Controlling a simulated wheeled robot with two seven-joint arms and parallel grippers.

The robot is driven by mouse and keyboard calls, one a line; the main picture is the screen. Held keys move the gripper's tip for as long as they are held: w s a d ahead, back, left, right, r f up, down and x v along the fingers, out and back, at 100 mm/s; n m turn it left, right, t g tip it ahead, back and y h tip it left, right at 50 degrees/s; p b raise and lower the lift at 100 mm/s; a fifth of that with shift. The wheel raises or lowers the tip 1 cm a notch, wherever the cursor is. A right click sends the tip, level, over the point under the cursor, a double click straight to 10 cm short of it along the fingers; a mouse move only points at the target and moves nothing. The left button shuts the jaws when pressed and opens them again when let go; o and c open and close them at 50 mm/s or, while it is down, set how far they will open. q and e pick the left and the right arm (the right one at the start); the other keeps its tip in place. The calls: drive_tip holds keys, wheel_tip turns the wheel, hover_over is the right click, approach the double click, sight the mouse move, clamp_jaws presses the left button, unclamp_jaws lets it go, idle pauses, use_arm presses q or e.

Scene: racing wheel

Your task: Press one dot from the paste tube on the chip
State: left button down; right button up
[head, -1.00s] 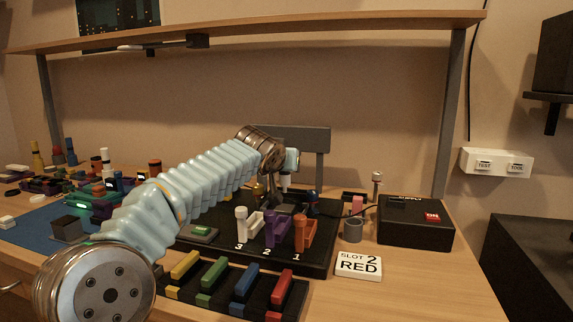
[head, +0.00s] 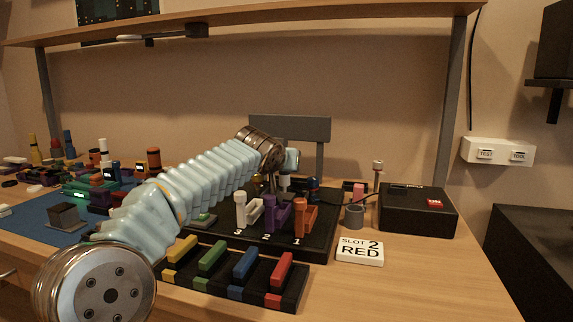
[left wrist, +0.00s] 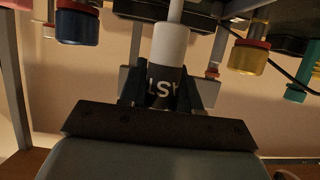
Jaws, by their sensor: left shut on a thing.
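My left gripper (left wrist: 165,90) is shut on a white tube with a black lettered band (left wrist: 166,82), which I take to be the paste tube. The letters are only partly readable. In the head view my left gripper (head: 284,172) is above the back of the black board (head: 318,243), and the tube is mostly hidden there. A small green plate with a grey top (head: 204,219), possibly the chip, lies left of the white holder and is partly covered by my arm. Contact between tube and chip cannot be seen. My right gripper is out of view.
White, purple and orange holders (head: 304,217) stand on the board. A rack of coloured bars (head: 240,266) is in front. A "SLOT 2 RED" card (head: 360,251), grey cup (head: 354,217) and black box (head: 417,213) stand right. The front right table is clear.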

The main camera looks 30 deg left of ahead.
use_arm(q)
drive_tip(key=shift+f+b, duration=0.45)
drive_tip(key=shift+b, duration=0.05)
idle(0.6)
idle(0.3)
wheel_tip(320, 180, up, 6)
drive_tip(key=p, duration=0.5)
